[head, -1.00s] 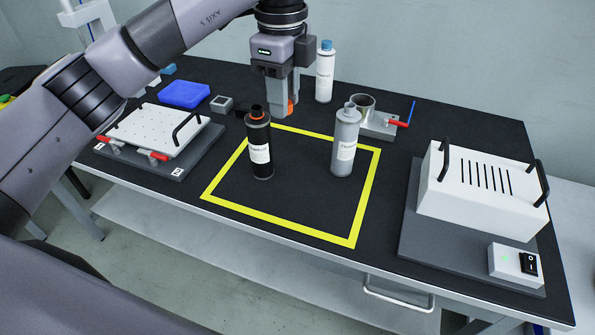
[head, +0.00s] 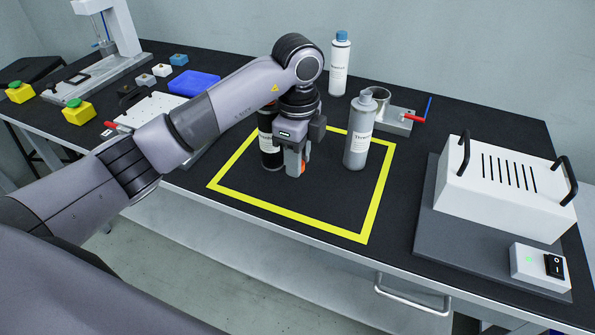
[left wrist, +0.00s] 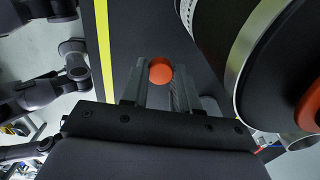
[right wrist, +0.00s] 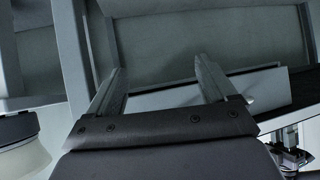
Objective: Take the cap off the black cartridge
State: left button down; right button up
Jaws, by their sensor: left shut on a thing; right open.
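The black cartridge (head: 267,150) stands upright inside the yellow-outlined square, partly hidden behind my left gripper (head: 298,170). In the left wrist view its dark top with a metal rim (left wrist: 239,72) and an orange neck (left wrist: 310,104) fills the right side. My left gripper is shut on a round orange cap (left wrist: 160,70), apart from the cartridge. My right gripper (right wrist: 161,75) is open and empty in the right wrist view, and outside the head view.
A grey cartridge (head: 358,138) stands right of my left gripper. A white bottle with a blue cap (head: 340,66) and a metal cup on a clamp base (head: 390,119) stand behind. A white vented box (head: 500,190) is at right. The square's front is clear.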

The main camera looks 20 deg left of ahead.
aim_at(297, 183)
pick_arm(q)
jog(key=shift+f, duration=1.85)
jog(key=shift+f, duration=0.1)
jog(key=c, duration=0.8)
grip_release()
jog(key=shift+c, duration=0.2)
